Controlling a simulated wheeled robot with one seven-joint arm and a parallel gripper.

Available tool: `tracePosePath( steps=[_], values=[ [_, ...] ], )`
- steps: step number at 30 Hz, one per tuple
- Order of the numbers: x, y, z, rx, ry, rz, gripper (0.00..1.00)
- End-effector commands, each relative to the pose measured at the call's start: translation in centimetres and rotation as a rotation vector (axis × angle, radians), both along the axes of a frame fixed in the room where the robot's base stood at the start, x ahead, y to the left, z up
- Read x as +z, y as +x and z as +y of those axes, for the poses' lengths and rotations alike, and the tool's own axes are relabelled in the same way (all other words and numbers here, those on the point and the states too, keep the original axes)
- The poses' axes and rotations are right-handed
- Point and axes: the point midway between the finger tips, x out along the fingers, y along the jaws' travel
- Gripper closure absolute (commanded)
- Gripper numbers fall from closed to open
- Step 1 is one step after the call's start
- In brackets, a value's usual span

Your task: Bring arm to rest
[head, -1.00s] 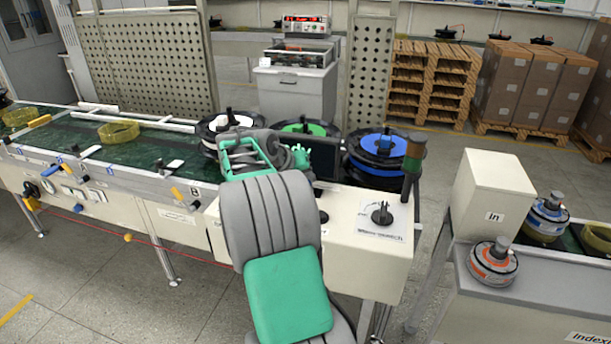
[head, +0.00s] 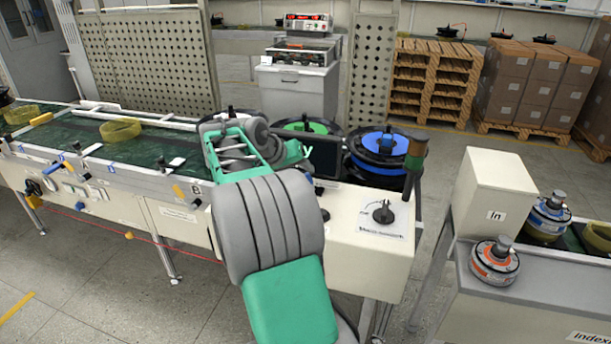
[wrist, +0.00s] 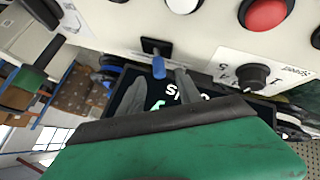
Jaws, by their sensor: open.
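My arm stands in front of the conveyor station in the head view, with a grey ribbed section and green links bent toward the control box. My gripper (wrist: 146,72) shows in the wrist view as two grey fingers, apart and with nothing visibly held between them. They point toward the light control panel. A blue-tipped lever (wrist: 158,66) shows between the fingers, and a dark screen (wrist: 178,91) with bright lettering lies behind them. In the head view the arm hides most of the gripper. The control box (head: 365,260) is just right of the arm.
A dark knob (head: 383,212) sits on the control box, and a signal lamp (head: 415,150) stands at its back corner. Black reels with a blue top (head: 385,145) stand behind. The conveyor (head: 65,140) runs left. A separate white station (head: 495,195) is at right, with floor between.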

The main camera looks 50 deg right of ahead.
Motion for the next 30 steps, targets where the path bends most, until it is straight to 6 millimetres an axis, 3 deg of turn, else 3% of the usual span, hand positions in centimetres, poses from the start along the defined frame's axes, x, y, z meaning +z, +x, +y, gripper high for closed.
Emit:
tracePosePath(
  steps=[5, 17, 20, 23, 26, 30],
  values=[
    [1.8, 0.0, 1.7, 0.002, 0.000, 0.000, 0.59],
    [2.0, -0.1, 2.0, 0.002, 0.002, 0.001, 0.59],
    [2.3, 0.5, 3.9, 0.049, 0.025, -0.011, 0.59],
    [2.5, 1.7, 9.6, 0.181, 0.095, -0.027, 0.59],
    [1.9, 1.7, 18.2, 0.363, 0.203, -0.036, 0.59],
    [-0.3, -1.7, 30.0, 0.602, 0.365, -0.008, 0.59]
  ],
)
